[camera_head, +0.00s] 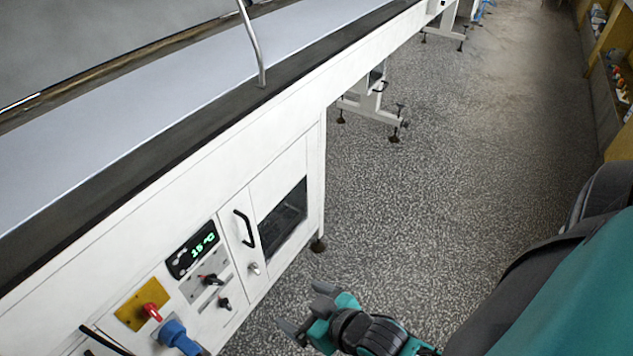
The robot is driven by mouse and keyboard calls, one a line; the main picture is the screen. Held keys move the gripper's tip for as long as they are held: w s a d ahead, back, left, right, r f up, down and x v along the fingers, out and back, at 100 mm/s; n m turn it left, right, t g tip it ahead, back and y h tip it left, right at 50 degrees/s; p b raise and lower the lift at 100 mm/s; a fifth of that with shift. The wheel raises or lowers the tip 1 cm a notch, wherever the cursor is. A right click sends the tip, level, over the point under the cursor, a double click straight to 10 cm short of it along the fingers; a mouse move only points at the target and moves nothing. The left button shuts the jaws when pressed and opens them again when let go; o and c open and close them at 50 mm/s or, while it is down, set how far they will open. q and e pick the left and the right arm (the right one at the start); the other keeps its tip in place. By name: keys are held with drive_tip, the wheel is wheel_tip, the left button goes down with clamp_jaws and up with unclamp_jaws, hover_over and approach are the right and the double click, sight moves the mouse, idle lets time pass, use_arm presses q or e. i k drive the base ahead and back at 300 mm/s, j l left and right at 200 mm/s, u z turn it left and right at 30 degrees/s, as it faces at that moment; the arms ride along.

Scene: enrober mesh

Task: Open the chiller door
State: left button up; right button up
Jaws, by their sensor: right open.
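The chiller door (236,232) is a narrow white panel with a black bar handle (244,228) on the side of the white machine, left of the middle in the head view. A small silver latch or knob (254,268) sits below the handle. The door looks flush with the panel around it. My right gripper (304,308) is open and empty, below and to the right of the handle, apart from the machine front. My left gripper is not in view.
A green temperature display (193,249), black knobs (212,280), a red switch (153,312) and a blue plug (176,336) are left of the door. A dark window (283,215) lies right of it. Speckled floor (440,170) is clear beside the machine.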

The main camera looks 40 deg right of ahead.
sight(237, 219)
drive_tip(key=z, duration=0.9)
drive_tip(key=i+u, duration=0.2)
drive_tip(key=u, duration=0.25)
drive_tip(key=i+l+u, duration=0.15)
drive_tip(key=u, duration=0.35)
